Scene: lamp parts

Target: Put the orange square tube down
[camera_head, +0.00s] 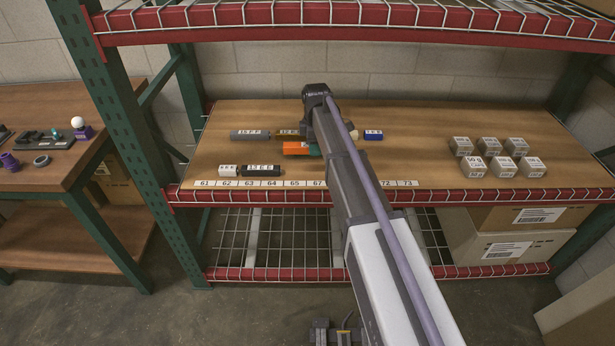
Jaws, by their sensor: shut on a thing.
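The orange square tube (296,148) lies lengthwise left to right over the wooden shelf deck, left of the middle. Its right end is beside a small teal patch and partly hidden by my arm. My gripper (313,149) is at the tube's right part, mostly hidden behind my arm, and is shut on the tube. I cannot tell whether the tube touches the deck or hangs just above it.
A black part (261,170) and white part (228,170) lie in front, by the number strip (245,183). A blue part (373,134) and several grey blocks (488,167) lie right.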

